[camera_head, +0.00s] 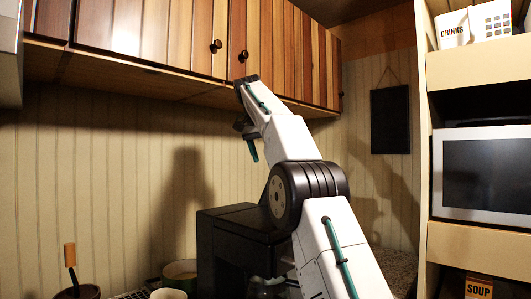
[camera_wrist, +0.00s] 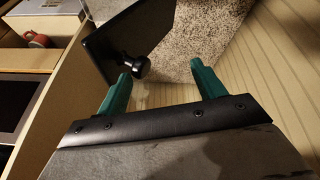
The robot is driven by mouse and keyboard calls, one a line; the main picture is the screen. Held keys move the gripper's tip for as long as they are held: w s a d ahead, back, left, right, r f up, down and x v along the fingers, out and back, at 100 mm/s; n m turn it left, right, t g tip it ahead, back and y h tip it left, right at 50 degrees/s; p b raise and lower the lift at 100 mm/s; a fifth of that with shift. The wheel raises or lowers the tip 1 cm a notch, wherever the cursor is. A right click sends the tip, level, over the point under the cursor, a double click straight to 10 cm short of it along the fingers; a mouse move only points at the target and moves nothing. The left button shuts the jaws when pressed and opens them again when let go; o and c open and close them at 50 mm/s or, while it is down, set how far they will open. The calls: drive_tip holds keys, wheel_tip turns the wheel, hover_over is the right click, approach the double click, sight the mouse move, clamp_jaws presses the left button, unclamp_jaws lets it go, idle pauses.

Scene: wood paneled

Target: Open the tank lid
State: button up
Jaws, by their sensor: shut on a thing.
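My gripper (camera_wrist: 163,75) points down over the black machine (camera_head: 232,222) on the counter; one green finger (camera_head: 253,150) shows in the head view. In the wrist view a flat black panel (camera_wrist: 112,38) with a round black knob (camera_wrist: 137,65) lies ahead of the fingers. The knob is beside the left green fingertip.
Wooden wall cabinets (camera_head: 290,50) hang just above and behind my arm. A shelf unit with a microwave (camera_head: 483,172) stands at right. A green pot (camera_head: 181,270), a white cup (camera_head: 168,293) and a utensil holder (camera_head: 76,291) stand left of the machine.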

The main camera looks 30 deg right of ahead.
drive_tip(key=shift+w+d+f, duration=0.1)
drive_tip(key=shift+w+f, duration=0.2)
drive_tip(key=shift+f, duration=0.2)
drive_tip(key=shift+w+d+f, duration=0.1)
drive_tip(key=shift+w+f, duration=0.15)
drive_tip(key=shift+f, duration=0.2)
drive_tip(key=s+a+r, duration=0.1)
drive_tip(key=a, duration=0.3)
drive_tip(key=s+a+r, duration=0.1)
drive_tip(key=a, duration=0.3)
drive_tip(key=s+a+r, duration=0.1)
drive_tip(key=s+a, duration=0.1)
drive_tip(key=a, duration=0.2)
drive_tip(key=shift+a, duration=0.25)
